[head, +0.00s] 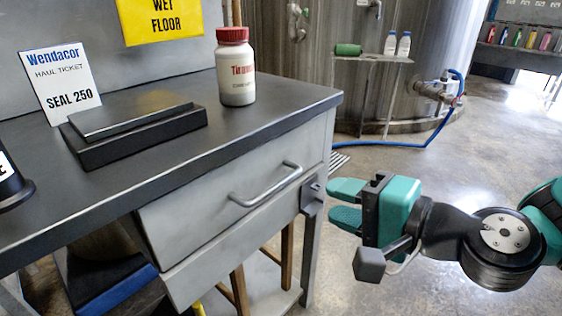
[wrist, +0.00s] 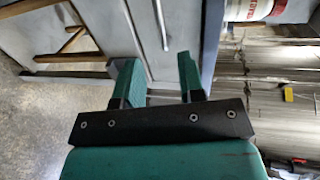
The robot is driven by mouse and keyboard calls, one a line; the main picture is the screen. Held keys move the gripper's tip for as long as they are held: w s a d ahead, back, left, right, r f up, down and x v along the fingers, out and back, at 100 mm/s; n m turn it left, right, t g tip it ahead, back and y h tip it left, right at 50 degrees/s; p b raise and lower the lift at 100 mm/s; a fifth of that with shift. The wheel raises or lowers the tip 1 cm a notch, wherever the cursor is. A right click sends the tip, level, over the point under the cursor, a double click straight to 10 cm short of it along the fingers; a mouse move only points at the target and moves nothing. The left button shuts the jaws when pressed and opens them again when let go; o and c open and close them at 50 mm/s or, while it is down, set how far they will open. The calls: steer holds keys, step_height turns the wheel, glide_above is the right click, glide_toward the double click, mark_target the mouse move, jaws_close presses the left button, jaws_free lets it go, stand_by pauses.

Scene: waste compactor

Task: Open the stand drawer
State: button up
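The stand drawer (head: 205,222) has a plain grey front under the dark top of the stand (head: 130,190), and it looks shut. A bar handle (head: 265,187) runs across its front. My gripper (head: 338,204) is open and empty to the right of the handle, with its teal fingers pointing left towards the stand. A gap shows between the fingertips and the handle. In the wrist view my gripper (wrist: 160,76) has its fingers apart. The handle (wrist: 161,22) appears there as a thin bar beyond the fingertips, lined up with the gap between them.
A white bottle with a red cap (head: 236,68), a dark scale-like block (head: 135,128) and a haul ticket (head: 62,82) stand on the top. A grey leg (head: 311,245) stands below the right corner. A blue hose (head: 430,140) lies behind.

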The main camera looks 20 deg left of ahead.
mark_target(283, 185)
steer(key=p+x, duration=0.1)
steer(key=x, duration=1)
steer(key=shift+w+a, duration=0.2)
steer(key=shift+a, duration=0.1)
steer(key=shift+c, duration=0.4)
jaws_close()
